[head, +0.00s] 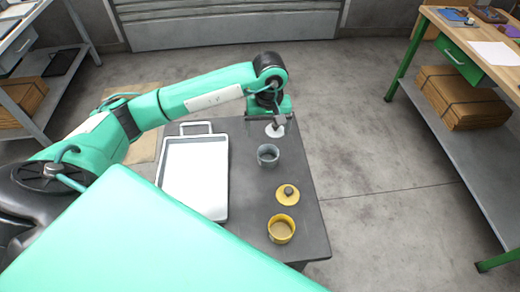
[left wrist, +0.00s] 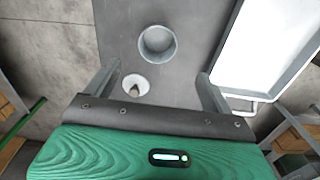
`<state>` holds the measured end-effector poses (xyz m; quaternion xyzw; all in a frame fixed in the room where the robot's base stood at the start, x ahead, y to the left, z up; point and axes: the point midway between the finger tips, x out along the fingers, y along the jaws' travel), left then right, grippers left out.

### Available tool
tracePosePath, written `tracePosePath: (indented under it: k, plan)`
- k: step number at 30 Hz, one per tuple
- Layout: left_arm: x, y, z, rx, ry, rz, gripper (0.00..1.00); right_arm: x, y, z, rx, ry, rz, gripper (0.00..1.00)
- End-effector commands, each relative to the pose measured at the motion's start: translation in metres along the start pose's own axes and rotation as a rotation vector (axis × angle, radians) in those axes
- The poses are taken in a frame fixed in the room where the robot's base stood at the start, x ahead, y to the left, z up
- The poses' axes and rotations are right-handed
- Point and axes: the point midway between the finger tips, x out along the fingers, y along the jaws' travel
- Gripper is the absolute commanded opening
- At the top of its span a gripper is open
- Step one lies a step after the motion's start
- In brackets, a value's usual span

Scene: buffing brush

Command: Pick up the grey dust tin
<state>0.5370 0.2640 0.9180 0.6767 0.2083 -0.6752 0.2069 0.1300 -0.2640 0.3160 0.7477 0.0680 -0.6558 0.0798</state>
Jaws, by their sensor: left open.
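The grey dust tin (head: 268,156) stands open-topped and upright on the dark table, right of the white tray. It also shows in the left wrist view (left wrist: 157,42), ahead of the fingertips. My left gripper (head: 279,120) is open and empty, above the table's far end and beyond the tin, not touching it. Its two spread fingers show in the left wrist view (left wrist: 160,80). A pale lid with a dark knob (left wrist: 135,85) lies under the gripper, near one finger; in the head view the lid (head: 274,131) is partly covered by the gripper. My right gripper is out of view.
The white tray (head: 223,180) lies left of the tin. A yellow lid with a knob (head: 287,195) and an open yellow tin (head: 281,230) stand nearer on the dark table (head: 306,215). Open floor lies right of the table, before a wooden-topped bench (head: 480,60).

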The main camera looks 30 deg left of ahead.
Motion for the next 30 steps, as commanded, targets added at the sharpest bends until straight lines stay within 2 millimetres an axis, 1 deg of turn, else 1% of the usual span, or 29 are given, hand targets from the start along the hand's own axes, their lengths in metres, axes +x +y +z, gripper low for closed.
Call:
tracePosePath:
  k: [1,6,10,14,17,20,22,24,27,30]
  plan:
    - [0.01,0.0,0.002,0.0,-0.005,-0.003,0.86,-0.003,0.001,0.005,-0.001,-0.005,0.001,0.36]
    - [0.044,0.0,0.002,-0.001,-0.006,-0.001,0.86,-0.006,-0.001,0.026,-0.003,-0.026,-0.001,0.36]
    - [0.062,0.001,0.001,-0.002,-0.005,0.001,0.86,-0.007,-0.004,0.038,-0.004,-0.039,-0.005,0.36]
    - [0.071,0.001,0.001,-0.001,-0.004,0.001,0.86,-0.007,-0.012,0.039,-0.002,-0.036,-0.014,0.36]
    - [0.077,0.002,0.001,-0.002,-0.006,0.002,0.86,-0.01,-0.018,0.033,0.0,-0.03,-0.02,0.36]
    - [0.089,0.002,0.001,-0.003,-0.008,0.001,0.86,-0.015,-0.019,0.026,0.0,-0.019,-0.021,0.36]
    - [0.1,0.003,0.001,-0.004,-0.008,0.001,0.86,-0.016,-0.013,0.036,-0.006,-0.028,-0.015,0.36]
    - [0.111,0.003,0.001,-0.003,-0.008,0.0,0.86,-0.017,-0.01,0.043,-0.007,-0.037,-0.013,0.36]
    - [0.12,0.003,0.0,-0.003,-0.006,0.003,0.86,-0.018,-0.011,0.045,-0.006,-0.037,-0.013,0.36]
    - [0.124,0.003,-0.001,-0.003,-0.004,0.002,0.86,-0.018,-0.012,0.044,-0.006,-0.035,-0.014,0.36]
